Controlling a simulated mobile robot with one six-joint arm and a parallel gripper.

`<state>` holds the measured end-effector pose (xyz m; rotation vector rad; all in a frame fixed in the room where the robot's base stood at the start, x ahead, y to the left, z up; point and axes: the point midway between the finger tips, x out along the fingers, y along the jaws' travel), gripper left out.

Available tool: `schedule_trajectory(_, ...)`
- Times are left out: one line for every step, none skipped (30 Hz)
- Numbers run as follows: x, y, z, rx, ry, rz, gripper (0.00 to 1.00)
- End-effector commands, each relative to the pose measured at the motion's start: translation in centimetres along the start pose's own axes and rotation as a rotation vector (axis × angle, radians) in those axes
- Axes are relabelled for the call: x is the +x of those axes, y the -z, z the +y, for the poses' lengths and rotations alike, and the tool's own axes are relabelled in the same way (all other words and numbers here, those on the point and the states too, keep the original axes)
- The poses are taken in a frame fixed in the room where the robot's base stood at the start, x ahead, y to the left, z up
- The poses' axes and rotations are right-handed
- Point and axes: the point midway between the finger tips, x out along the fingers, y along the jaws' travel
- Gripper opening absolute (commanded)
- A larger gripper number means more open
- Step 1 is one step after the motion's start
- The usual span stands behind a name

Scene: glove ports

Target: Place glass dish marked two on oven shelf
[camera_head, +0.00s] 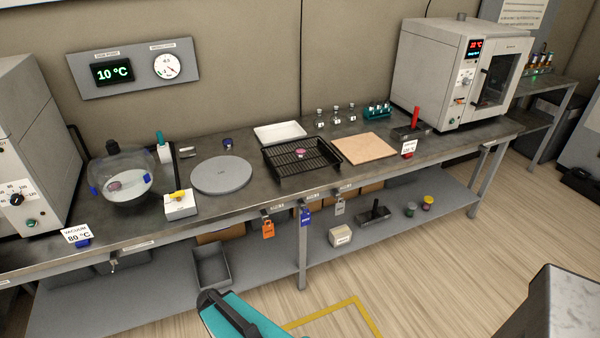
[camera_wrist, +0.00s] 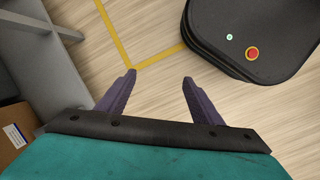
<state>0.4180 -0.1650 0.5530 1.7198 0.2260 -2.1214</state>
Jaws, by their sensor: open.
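I cannot read a two on any dish in these views. A small round dish with pink contents (camera_head: 300,153) sits on the black wire rack tray (camera_head: 325,167) in the middle of the bench. A glass vessel (camera_head: 106,176) at the left has a pale round plate inside. A second grey oven (camera_head: 28,130) is cut off at the left edge. My gripper (camera_wrist: 160,76) is open and empty above the floor, away from the bench.
On the bench are a grey round plate (camera_head: 221,175), a white tray (camera_head: 280,133), a tan board (camera_head: 364,148) and several small bottles. Coloured tags hang along its front edge. A grey lower shelf (camera_head: 375,235) holds boxes and trays. Yellow tape (camera_wrist: 119,42) marks the open wooden floor.

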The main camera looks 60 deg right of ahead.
Motion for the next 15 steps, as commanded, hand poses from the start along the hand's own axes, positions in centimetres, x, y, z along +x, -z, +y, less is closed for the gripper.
schedule_trajectory(0.6,0.1,-2.5,0.026,0.035,-0.019,0.60)
schedule_trajectory(0.8,0.1,-3.8,0.046,0.054,-0.030,0.60)
schedule_trajectory(1.1,0.0,-5.6,0.072,0.080,-0.047,0.60)
schedule_trajectory(1.3,-0.1,-6.9,0.093,0.100,-0.060,0.60)
schedule_trajectory(1.5,-0.2,-8.2,0.113,0.117,-0.075,0.60)
schedule_trajectory(1.8,-0.5,-9.9,0.141,0.140,-0.097,0.60)
schedule_trajectory(1.9,-0.7,-11.1,0.161,0.156,-0.114,0.60)
schedule_trajectory(2.1,-0.9,-12.3,0.180,0.171,-0.131,0.60)
schedule_trajectory(2.3,-1.2,-13.8,0.206,0.190,-0.153,0.60)
schedule_trajectory(2.4,-1.6,-14.8,0.223,0.201,-0.171,0.60)
schedule_trajectory(2.5,-1.8,-15.8,0.240,0.213,-0.187,0.60)
schedule_trajectory(2.6,-2.1,-16.9,0.259,0.224,-0.207,0.60)
schedule_trajectory(2.7,-2.4,-17.7,0.273,0.233,-0.222,0.60)
schedule_trajectory(2.7,-2.6,-18.4,0.286,0.239,-0.235,0.60)
schedule_trajectory(2.8,-2.9,-19.1,0.300,0.246,-0.249,0.60)
